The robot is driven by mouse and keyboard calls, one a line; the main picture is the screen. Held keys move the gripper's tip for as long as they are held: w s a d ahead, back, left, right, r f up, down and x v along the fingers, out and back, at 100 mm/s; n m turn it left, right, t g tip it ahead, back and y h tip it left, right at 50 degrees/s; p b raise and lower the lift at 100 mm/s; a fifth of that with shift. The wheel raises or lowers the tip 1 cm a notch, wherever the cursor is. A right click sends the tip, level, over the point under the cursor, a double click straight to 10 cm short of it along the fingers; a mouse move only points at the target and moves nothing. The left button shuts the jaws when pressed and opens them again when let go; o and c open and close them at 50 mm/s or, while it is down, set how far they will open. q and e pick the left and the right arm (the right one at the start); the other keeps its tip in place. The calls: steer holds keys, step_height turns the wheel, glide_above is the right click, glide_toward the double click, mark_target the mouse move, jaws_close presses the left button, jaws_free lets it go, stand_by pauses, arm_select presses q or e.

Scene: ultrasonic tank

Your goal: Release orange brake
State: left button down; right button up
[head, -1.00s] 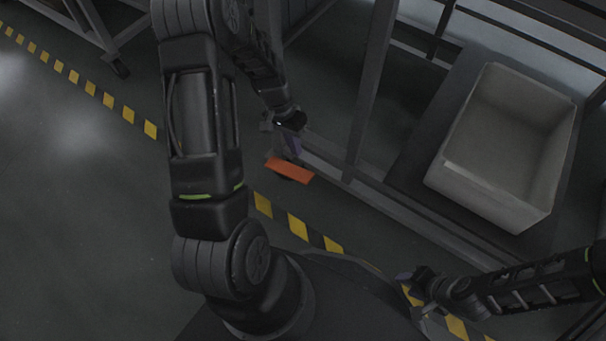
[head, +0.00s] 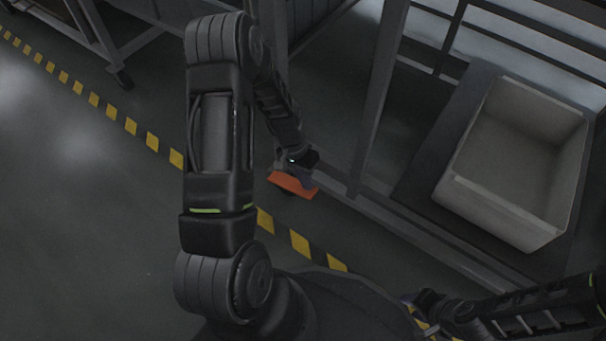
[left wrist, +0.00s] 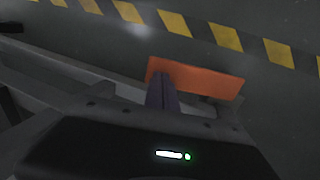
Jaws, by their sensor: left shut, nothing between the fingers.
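The orange brake (head: 292,186) is a flat orange pedal low at the corner of the metal frame, just above the floor. In the left wrist view the brake (left wrist: 205,80) shows as an orange plate beyond my fingers. My left gripper (head: 298,172) is at the brake, overlapping its upper edge in the head view. Its fingers (left wrist: 162,90) are shut together with nothing between them, and their tips overlap the left part of the plate. I cannot tell whether they touch it. My right gripper (head: 424,302) is at the lower right, far from the brake; its fingers are too small and dark to read.
The brake sits by a metal frame with an upright post (head: 378,100) and a low rail (head: 430,238). A grey open bin (head: 500,200) stands on a dark shelf at the right. Yellow-black floor tape (head: 300,244) runs past the frame. The floor at the left is clear.

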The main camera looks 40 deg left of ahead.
mark_target(313, 192)
arm_select(q)
steer(key=shift+d+f, duration=0.15)
steer(key=shift+f, duration=0.25)
steer(key=shift+d, duration=0.1)
steer(key=shift+d+y+p, duration=0.1)
steer(key=shift+y+p, duration=0.2)
steer(key=shift+d+f+y+p, duration=0.25)
steer(key=shift+y+p, duration=0.05)
steer(key=shift+y, duration=0.1)
steer(key=shift+d+f, duration=0.2)
steer(key=shift+f, duration=0.25)
steer(key=shift+d+f+b, duration=0.15)
steer(key=shift+d+f, duration=0.15)
steer(key=shift+f, duration=0.25)
steer(key=shift+d+f+b, duration=0.15)
steer(key=shift+d+f, duration=0.1)
steer(key=shift+f, duration=0.25)
steer(key=shift+d+f, duration=0.1)
